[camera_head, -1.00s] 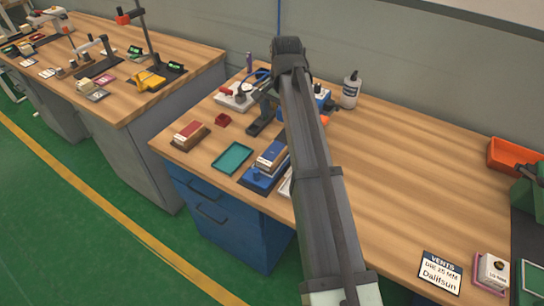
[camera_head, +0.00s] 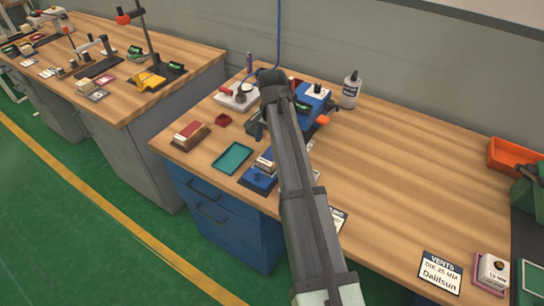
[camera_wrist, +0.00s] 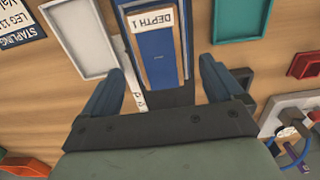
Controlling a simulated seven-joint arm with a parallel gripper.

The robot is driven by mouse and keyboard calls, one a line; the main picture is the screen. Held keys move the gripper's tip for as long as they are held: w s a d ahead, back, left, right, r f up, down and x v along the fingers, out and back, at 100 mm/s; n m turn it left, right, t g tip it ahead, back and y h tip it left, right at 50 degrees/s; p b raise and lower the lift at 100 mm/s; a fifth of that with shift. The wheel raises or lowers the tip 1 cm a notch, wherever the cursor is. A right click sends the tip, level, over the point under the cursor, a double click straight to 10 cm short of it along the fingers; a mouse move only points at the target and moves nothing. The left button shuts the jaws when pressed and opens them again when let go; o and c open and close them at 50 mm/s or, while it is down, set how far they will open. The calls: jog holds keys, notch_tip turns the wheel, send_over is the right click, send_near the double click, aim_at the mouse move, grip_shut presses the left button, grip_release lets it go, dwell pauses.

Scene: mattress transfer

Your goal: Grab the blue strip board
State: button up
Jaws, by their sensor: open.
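The blue strip board (camera_wrist: 158,62) lies ahead of my gripper in the wrist view, with a tan border and a white "DEPTH 1" label across its far end. It rests on a larger blue holder (camera_wrist: 183,28) with a dark end nearest me. My gripper (camera_wrist: 161,70) is open and empty, one finger on each side of the board, apart from it in the picture. Its height above the board is hard to tell.
A teal tray (camera_head: 232,158), a brown block with a red top (camera_head: 190,133) and a small red box (camera_head: 223,120) lie left of the holder. A white tray (camera_wrist: 78,40) lies close to the board. A bottle (camera_head: 350,92) stands behind. The bench's right middle is clear.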

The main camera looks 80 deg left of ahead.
aim_at(272, 157)
jog(key=shift+w+f, duration=0.1)
jog(key=shift+f, duration=2.45)
jog(key=shift+c, duration=0.4)
